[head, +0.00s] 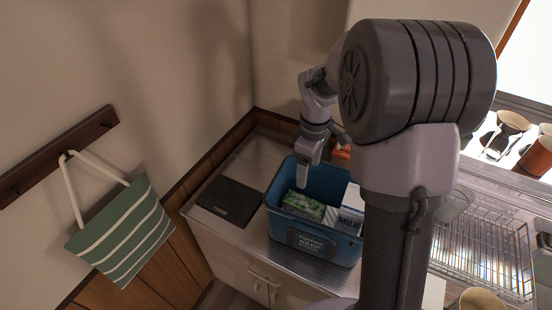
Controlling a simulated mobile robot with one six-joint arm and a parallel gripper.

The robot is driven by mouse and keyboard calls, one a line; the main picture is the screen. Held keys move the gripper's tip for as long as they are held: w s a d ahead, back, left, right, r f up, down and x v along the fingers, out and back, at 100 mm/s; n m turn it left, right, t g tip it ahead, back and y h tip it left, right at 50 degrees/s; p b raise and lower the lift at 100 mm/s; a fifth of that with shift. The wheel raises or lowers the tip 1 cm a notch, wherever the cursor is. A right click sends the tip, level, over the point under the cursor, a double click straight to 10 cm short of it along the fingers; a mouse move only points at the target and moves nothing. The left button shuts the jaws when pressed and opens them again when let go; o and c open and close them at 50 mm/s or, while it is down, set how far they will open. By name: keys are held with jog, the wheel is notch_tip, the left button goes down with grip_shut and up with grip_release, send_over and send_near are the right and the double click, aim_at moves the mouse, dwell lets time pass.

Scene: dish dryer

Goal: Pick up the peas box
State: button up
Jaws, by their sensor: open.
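A green box (304,205), probably the peas box, lies inside a blue bin (276,222) on the counter. Its print is too small to read. My gripper (300,184) points down over the back left part of the bin, just behind the green box in the picture. The jaws are open and I see nothing between them. I cannot tell how far the fingertips are above the box.
A white milk carton (349,212) stands in the bin, right of the green box. A black mat (229,200) lies left of the bin. A wire dish rack (490,245) is at right. A striped bag (122,232) hangs on the left wall. An orange item (342,152) is behind the bin.

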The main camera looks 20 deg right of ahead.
aim_at(305, 203)
jog(key=f+b, duration=0.1)
jog(key=f, duration=0.3)
jog(key=f+b, duration=0.2)
jog(key=f, duration=0.2)
jog(key=f+b, duration=0.2)
jog(key=f, duration=0.2)
jog(key=shift+s+d+f, duration=0.15)
jog(key=shift+s, duration=0.2)
notch_tip(305, 203, down, 5)
jog(key=b, duration=0.2)
jog(key=shift+w+f+b, duration=0.1)
jog(key=shift+f+b, duration=0.1)
jog(key=shift+b, duration=0.15)
jog(key=shift+r, duration=0.15)
jog(key=shift+c, duration=0.6)
grip_shut()
